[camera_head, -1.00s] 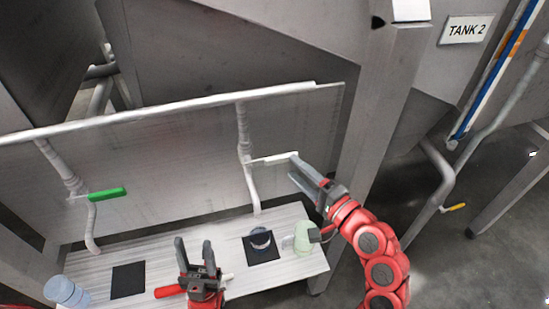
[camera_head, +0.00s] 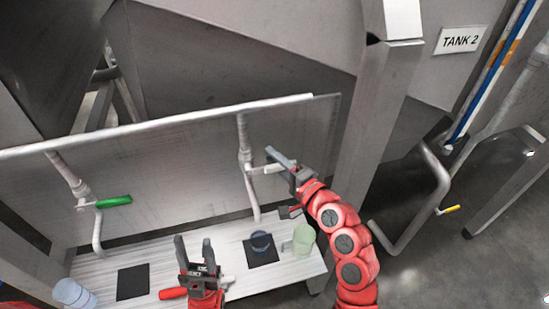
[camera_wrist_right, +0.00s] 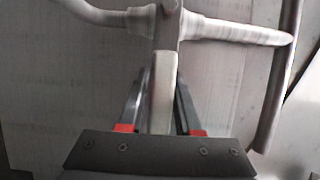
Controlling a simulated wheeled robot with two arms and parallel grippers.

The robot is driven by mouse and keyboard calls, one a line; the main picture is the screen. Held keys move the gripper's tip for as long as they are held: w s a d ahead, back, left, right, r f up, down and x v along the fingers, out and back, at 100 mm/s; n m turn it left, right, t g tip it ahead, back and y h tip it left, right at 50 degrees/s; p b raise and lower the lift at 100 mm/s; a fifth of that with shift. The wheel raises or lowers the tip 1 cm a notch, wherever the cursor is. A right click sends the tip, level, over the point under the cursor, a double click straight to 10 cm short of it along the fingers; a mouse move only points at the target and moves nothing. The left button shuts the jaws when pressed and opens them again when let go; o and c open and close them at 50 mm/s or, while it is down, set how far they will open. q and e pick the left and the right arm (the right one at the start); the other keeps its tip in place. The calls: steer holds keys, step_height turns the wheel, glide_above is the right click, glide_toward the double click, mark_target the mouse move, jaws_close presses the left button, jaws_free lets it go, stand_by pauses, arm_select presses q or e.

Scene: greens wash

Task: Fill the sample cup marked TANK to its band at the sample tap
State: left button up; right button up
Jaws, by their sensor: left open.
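A clear cup with a dark blue band (camera_head: 261,242) stands on the right black mat (camera_head: 262,256), below the spout of the right tap (camera_head: 249,180). I cannot read a mark on it or tell its liquid level. My right gripper (camera_head: 274,161) is at this tap's white lever (camera_head: 258,169). In the right wrist view the lever (camera_wrist_right: 162,95) lies between its two fingers, which look apart from it; contact at the tips is unclear. My left gripper (camera_head: 193,247) is open and empty above the bench front, left of the cup.
A pale green jug (camera_head: 303,239) stands right of the cup. Stacked light blue cups (camera_head: 73,293) stand at the bench's left end. A left tap has a green lever (camera_head: 114,201), with an empty black mat (camera_head: 132,282) below. A red-handled tool (camera_head: 172,293) lies near my left gripper.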

jaws_close()
stand_by(1.1)
